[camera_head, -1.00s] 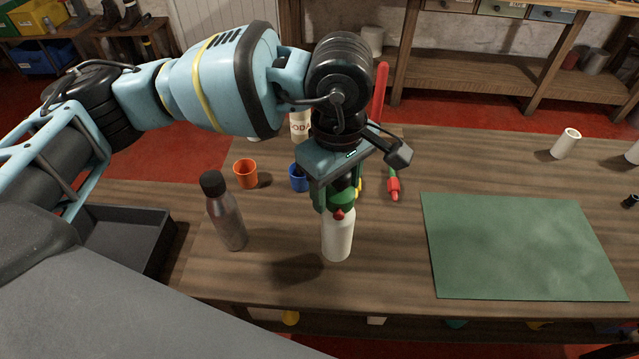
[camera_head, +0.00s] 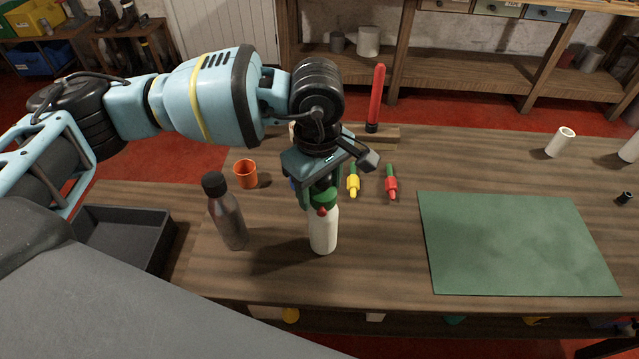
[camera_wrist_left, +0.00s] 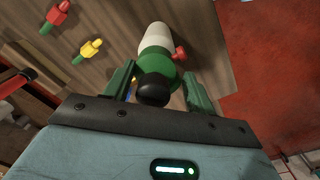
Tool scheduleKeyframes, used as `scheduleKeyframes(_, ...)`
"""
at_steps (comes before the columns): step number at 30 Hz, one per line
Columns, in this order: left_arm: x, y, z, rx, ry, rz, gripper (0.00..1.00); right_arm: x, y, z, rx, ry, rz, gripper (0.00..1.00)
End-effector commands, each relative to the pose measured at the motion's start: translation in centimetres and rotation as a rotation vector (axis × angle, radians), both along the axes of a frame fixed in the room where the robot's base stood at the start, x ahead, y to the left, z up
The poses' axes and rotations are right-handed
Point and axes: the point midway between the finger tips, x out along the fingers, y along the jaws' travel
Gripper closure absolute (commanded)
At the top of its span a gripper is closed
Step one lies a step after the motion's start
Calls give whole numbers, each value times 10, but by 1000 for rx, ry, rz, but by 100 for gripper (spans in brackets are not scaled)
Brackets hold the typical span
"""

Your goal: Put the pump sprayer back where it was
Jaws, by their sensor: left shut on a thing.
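The pump sprayer (camera_head: 323,232) has a white bottle, a green collar, a red nozzle and a black pump knob. It stands upright in the head view, near the front of the wooden workbench; I cannot tell whether its base touches the top. My left gripper (camera_head: 319,192) is above it and shut on its green upper part. In the left wrist view, the sprayer (camera_wrist_left: 157,45) lies between the two green fingers of the gripper (camera_wrist_left: 158,90), with the black knob towards the camera. My right gripper is not in view.
A dark bottle (camera_head: 226,215) stands left of the sprayer, with an orange cup (camera_head: 246,174) behind it. Yellow (camera_head: 353,182) and red (camera_head: 391,184) tools lie behind to the right. A green mat (camera_head: 515,245) lies right. A black tray (camera_head: 125,237) is at left. Bench between sprayer and mat is clear.

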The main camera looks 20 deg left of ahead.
Motion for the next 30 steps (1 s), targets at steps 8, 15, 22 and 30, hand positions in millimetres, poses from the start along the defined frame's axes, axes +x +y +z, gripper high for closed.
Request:
scheduleKeyframes(8,0,0,-3,0,1,0,35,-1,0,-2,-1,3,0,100)
scheduleKeyframes(15,0,0,-3,0,1,0,22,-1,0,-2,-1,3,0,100)
scheduleKeyframes(22,0,0,3,0,-2,0,22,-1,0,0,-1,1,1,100)
scheduleKeyframes(30,0,0,45,-1,-3,0,22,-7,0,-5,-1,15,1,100)
